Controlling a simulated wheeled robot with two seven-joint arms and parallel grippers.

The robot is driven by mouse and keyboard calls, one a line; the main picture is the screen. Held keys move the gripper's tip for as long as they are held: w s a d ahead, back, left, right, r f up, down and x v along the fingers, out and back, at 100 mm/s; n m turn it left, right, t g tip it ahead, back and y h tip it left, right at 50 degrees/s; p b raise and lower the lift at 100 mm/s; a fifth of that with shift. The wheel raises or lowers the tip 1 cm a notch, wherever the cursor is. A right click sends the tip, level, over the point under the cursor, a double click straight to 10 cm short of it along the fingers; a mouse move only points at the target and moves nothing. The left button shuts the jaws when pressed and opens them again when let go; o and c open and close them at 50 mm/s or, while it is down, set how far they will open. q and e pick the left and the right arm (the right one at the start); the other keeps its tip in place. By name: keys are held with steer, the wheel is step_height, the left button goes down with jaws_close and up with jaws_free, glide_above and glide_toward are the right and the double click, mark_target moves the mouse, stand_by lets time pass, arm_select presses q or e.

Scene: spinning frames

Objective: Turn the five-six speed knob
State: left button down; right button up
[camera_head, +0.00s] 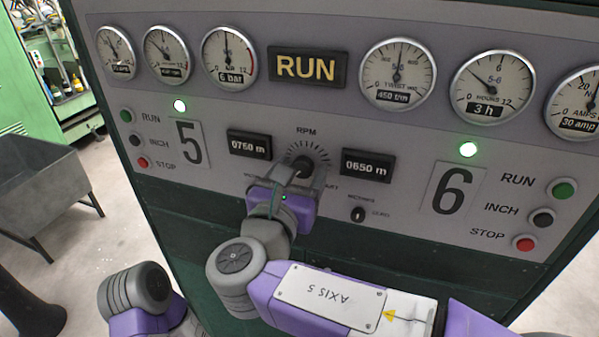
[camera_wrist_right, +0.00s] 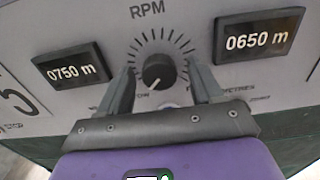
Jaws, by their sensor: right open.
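The five-six speed knob is the dark round RPM knob (camera_head: 302,164) between the two number displays on the grey panel. In the right wrist view the knob (camera_wrist_right: 158,72) shows whole, with a pale pointer mark toward its lower left and a dial of ticks above it. My right gripper (camera_head: 293,174) is at the knob in the head view and partly covers it. In the wrist view its fingers (camera_wrist_right: 163,88) are open, one on each side of the knob, with gaps between. My left gripper is out of view; only part of that arm shows at lower left.
Displays reading 0750 m (camera_head: 249,144) and 0650 m (camera_head: 368,166) flank the knob. A small selector switch (camera_head: 358,214) sits below right. RUN, INCH and STOP buttons (camera_head: 543,218) are at both sides, gauges along the top. A grey bin (camera_head: 45,180) stands at left.

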steer(key=c, duration=1.1)
steer(key=shift+o, duration=0.2)
steer(key=m+b, duration=0.3)
steer(key=m, duration=0.2)
steer(key=shift+f+b, duration=0.15)
steer(key=shift+b, duration=0.25)
steer(key=m+b, duration=0.4)
steer(key=m, duration=0.2)
steer(key=shift+a+m, duration=0.1)
steer(key=shift+m, duration=0.2)
steer(key=m+b, duration=0.4)
steer(key=m, duration=0.3)
steer(key=m+b, duration=0.1)
steer(key=m, duration=0.1)
steer(key=m+b, duration=0.1)
steer(key=m, duration=0.1)
steer(key=shift+r, duration=0.25)
steer(key=shift+m, duration=0.3)
